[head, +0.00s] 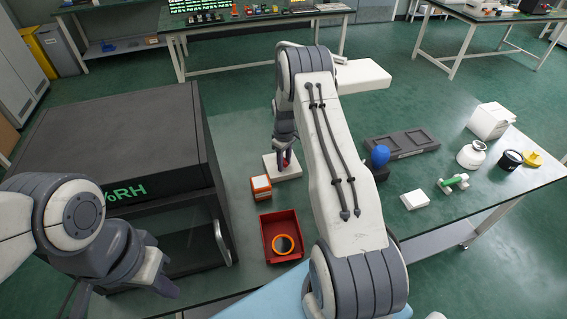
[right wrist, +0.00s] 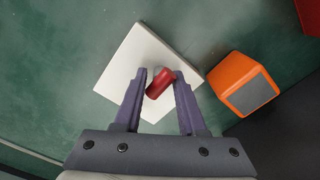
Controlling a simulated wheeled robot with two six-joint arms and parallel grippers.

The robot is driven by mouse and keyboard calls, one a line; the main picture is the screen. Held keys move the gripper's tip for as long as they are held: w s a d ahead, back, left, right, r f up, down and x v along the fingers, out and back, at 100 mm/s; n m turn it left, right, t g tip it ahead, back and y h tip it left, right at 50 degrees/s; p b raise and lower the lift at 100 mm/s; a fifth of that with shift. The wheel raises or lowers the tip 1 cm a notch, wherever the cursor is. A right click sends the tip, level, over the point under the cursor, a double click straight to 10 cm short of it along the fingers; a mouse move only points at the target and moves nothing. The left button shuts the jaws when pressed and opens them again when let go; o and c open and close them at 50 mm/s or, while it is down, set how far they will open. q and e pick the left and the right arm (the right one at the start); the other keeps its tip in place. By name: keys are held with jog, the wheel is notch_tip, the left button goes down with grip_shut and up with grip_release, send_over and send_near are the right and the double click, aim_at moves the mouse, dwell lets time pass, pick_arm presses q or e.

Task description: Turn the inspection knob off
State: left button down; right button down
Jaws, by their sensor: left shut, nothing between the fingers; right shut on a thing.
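The inspection knob (right wrist: 159,83) is a small red cylinder on a white square box (right wrist: 128,58) in the right wrist view. In the head view the red knob (head: 286,158) shows on the white box (head: 270,165), partly hidden by my gripper. My right gripper (right wrist: 160,80) has its two purple fingers on either side of the knob and is shut on it. It also shows in the head view (head: 286,151), pointing down over the box. My left gripper (head: 168,288) is at the lower left, in front of the dark cabinet, shut and empty, away from the knob.
An orange-and-white box (head: 261,187) stands close to the white box. A red tray (head: 270,223) with an orange ring (head: 283,244) lies nearer me. The dark cabinet (head: 110,130) fills the left. A blue object (head: 380,155) and several small items stand right of my arm.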

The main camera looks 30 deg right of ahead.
dwell(0.3)
jog(key=c, duration=0.5)
grip_release()
jog(key=shift+r, duration=0.1)
notch_tip(320, 180, up, 10)
jog(key=shift+r+b, duration=0.2)
jog(key=shift+b, duration=0.8)
